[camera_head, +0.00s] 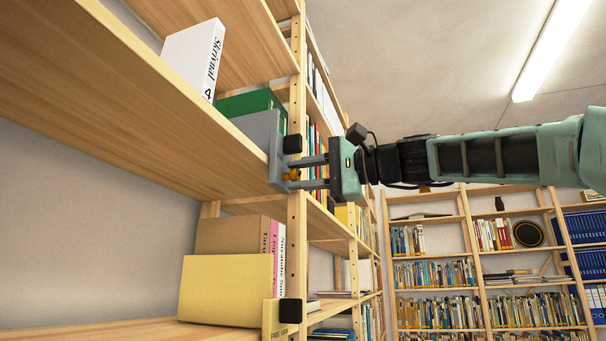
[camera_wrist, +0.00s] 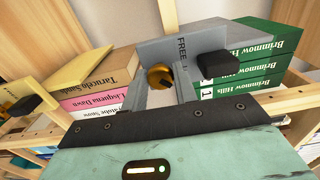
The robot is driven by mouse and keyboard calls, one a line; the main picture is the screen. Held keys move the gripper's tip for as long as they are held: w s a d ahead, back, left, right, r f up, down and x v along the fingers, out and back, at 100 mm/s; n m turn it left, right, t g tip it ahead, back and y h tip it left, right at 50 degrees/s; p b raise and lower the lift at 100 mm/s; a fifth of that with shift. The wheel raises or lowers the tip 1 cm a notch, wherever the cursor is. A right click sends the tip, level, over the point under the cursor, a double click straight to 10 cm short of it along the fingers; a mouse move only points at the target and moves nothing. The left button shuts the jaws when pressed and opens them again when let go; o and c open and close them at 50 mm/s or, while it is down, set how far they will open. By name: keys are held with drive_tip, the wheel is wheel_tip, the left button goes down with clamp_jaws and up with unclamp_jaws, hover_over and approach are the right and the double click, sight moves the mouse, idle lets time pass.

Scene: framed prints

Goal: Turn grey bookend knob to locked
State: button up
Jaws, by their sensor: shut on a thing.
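The grey bookend (camera_head: 262,132) stands at the shelf edge by the upright, against green books. It also shows in the wrist view (camera_wrist: 207,35), with the word FREE on its face. Its brass knob (camera_wrist: 160,76) sits between the two fingers of my gripper (camera_wrist: 163,80). In the head view my gripper (camera_head: 290,173) reaches in from the right, shut on the knob (camera_head: 294,175). A black block (camera_wrist: 218,66) sticks out of the bookend beside the right finger in the wrist view. The knob's pointer direction cannot be made out.
Green books (camera_wrist: 240,70) stand behind the bookend. A white book (camera_head: 195,57) stands on the same shelf. A yellow bookend (camera_head: 272,317) with a black block (camera_head: 290,310) is on the shelf below. The wooden upright (camera_head: 297,230) is close to my fingers. Open space lies right.

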drive_tip(key=o, duration=1)
drive_tip(key=shift+c, duration=0.2)
drive_tip(key=b+v, duration=0.7)
drive_tip(key=v, duration=1)
drive_tip(key=shift+d, duration=0.2)
